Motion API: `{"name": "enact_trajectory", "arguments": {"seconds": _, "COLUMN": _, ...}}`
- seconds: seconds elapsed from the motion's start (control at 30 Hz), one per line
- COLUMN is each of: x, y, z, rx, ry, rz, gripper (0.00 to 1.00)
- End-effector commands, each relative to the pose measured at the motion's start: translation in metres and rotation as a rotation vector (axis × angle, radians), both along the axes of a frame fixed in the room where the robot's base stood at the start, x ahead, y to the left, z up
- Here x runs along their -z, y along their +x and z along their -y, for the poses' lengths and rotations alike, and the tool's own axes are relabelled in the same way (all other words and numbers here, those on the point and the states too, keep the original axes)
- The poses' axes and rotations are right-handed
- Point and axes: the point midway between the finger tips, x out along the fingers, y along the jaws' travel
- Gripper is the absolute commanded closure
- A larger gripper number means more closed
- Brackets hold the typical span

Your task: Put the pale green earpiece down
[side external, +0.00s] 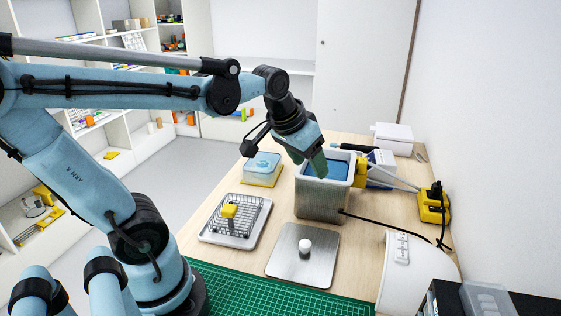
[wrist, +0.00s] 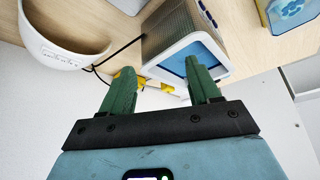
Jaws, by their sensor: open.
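The bath also shows beyond the fingers in the wrist view (wrist: 183,35). I cannot make out a pale green earpiece in either view. A small white rounded piece (side external: 305,245) stands on a bare steel plate (side external: 290,268), in front of the bath.
A wire rack on a tray (side external: 213,237) holds a yellow-topped piece (side external: 229,211). Behind it is a clear blue-lidded box (side external: 262,164) on a yellow base. A white curved stand (side external: 408,285), black cable and yellow power block (side external: 433,206) crowd the right. A green mat (side external: 235,290) lies in front.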

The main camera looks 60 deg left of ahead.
Motion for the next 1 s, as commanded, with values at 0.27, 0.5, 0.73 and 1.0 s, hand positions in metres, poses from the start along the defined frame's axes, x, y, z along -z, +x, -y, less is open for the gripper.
{"name": "enact_trajectory", "arguments": {"seconds": 0.27, "x": 0.028, "y": -0.036, "z": 0.050, "rx": 0.159, "ry": 0.018, "rz": 0.117, "gripper": 0.39}}
{"name": "enact_trajectory", "arguments": {"seconds": 0.5, "x": 0.033, "y": -0.041, "z": 0.058, "rx": 0.186, "ry": 0.020, "rz": 0.140, "gripper": 0.39}}
{"name": "enact_trajectory", "arguments": {"seconds": 0.73, "x": 0.033, "y": -0.041, "z": 0.057, "rx": 0.184, "ry": 0.020, "rz": 0.138, "gripper": 0.39}}
{"name": "enact_trajectory", "arguments": {"seconds": 1.0, "x": 0.033, "y": -0.041, "z": 0.057, "rx": 0.183, "ry": 0.020, "rz": 0.138, "gripper": 0.39}}
